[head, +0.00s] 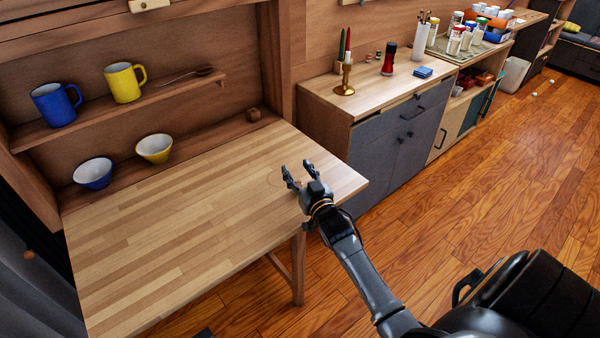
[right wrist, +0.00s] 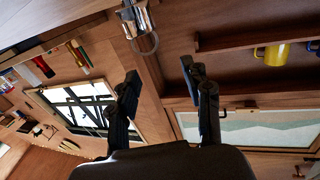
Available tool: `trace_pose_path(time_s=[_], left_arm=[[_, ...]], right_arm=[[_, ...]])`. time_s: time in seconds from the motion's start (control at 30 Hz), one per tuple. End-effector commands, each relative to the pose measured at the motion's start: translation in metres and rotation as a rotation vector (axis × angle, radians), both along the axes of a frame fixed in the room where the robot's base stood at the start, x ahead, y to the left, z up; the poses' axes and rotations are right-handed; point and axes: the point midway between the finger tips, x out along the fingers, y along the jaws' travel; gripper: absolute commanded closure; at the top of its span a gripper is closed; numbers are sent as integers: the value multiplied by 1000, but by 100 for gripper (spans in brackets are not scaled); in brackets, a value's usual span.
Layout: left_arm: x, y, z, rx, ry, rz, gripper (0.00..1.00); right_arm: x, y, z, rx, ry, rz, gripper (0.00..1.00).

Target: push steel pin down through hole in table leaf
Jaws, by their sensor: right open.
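The wooden table leaf (head: 180,235) fills the left and middle of the head view. My right gripper (head: 296,174) is over its right end, jaws open and empty. A faint round outline (head: 275,180) shows on the leaf just left of the fingers; I cannot tell whether it is the hole or part of the pin. In the right wrist view a shiny metal cylinder with a thin ring (right wrist: 138,20), apparently the steel pin, is at the top, beyond the open fingers (right wrist: 163,80) and apart from them. How deep it sits is unclear. My left gripper is not in view.
Behind the leaf, shelves hold a blue mug (head: 55,104), a yellow mug (head: 125,83), a blue bowl (head: 93,173) and a yellow bowl (head: 154,148). A grey cabinet (head: 400,140) with a candle holder (head: 345,80) stands to the right. Most of the leaf is clear.

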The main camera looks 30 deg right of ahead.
Motion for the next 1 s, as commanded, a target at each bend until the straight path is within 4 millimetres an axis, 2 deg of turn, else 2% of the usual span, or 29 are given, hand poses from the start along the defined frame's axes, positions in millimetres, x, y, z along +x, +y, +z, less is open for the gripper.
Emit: trace_pose_path(time_s=[0.03, 0.17, 0.6, 0.8, 1.0], left_arm=[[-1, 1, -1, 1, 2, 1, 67], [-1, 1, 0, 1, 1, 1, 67], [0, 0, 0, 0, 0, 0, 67], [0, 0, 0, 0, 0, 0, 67], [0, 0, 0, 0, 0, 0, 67]], right_arm=[[-3, 1, -5, 2, 10, 0, 51], [-16, 3, -5, 2, 8, 0, 51], [-101, 19, -1, 0, 2, -1, 51], [-117, 22, 0, 0, -2, 0, 51], [-119, 22, 0, 0, -2, 0, 51]])
